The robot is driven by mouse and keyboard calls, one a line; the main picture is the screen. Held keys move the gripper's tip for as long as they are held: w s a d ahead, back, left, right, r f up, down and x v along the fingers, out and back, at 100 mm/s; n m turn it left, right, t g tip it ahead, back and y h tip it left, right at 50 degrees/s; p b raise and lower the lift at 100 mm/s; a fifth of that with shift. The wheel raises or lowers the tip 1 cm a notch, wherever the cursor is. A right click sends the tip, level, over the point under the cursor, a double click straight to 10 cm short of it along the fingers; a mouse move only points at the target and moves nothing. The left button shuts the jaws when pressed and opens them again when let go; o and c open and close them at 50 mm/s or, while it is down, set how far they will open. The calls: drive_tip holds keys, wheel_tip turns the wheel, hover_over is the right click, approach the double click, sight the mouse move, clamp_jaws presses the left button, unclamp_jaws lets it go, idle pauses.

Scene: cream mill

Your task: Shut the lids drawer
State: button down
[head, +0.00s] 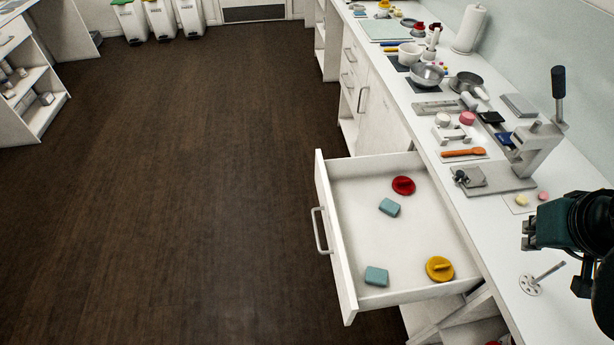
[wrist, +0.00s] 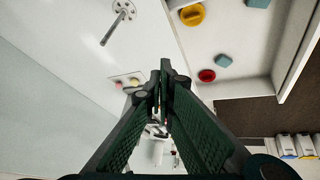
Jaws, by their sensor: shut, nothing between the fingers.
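The lids drawer (head: 352,243) is pulled far out from the counter in the head view, with its bar handle (head: 321,230) on the front panel facing the open floor. Inside lie a red lid (head: 403,185), a yellow lid (head: 439,268) and two blue-grey blocks (head: 389,207) (head: 376,276). My gripper is at the right edge of the head view, above the counter, to the right of the drawer; its fingertips are not clear there. In the wrist view, my gripper (wrist: 165,75) is shut and empty. The yellow lid (wrist: 192,15) and red lid (wrist: 207,76) also show there.
The white counter (head: 570,310) carries a lever press (head: 530,155), a metal stemmed disc (head: 535,283), bowls and small tools. An orange spatula (head: 463,153) lies near its edge. The dark wood floor (head: 200,180) in front of the drawer is clear. White bins (head: 160,18) stand far off.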

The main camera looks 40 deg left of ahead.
drive_tip(key=w+a+f+n+g, duration=0.1)
drive_tip(key=w+a+n, duration=0.3)
drive_tip(key=a, duration=0.7)
drive_tip(key=w+a+f+n+g+h, duration=0.15)
drive_tip(key=w+a+n, duration=0.25)
drive_tip(key=a, duration=0.7)
drive_tip(key=w+a+f+n, duration=0.2)
drive_tip(key=w+a+n, duration=0.3)
drive_tip(key=a, duration=0.6)
drive_tip(key=s+a+f+n, duration=0.3)
drive_tip(key=a+f, duration=0.3)
drive_tip(key=a, duration=0.5)
drive_tip(key=s+a+f+n+h+p, duration=0.1)
drive_tip(key=s+a+f+n, duration=0.2)
drive_tip(key=a+f, duration=0.3)
drive_tip(key=s+a+f+n+h, duration=0.1)
drive_tip(key=s+a+f+n, duration=0.2)
drive_tip(key=a, duration=1.3)
wheel_tip(320, 180, down, 3)
drive_tip(key=shift+s+a+f+n+p, duration=0.15)
drive_tip(key=shift+s+a+n+p, duration=0.2)
drive_tip(key=shift+s, duration=0.65)
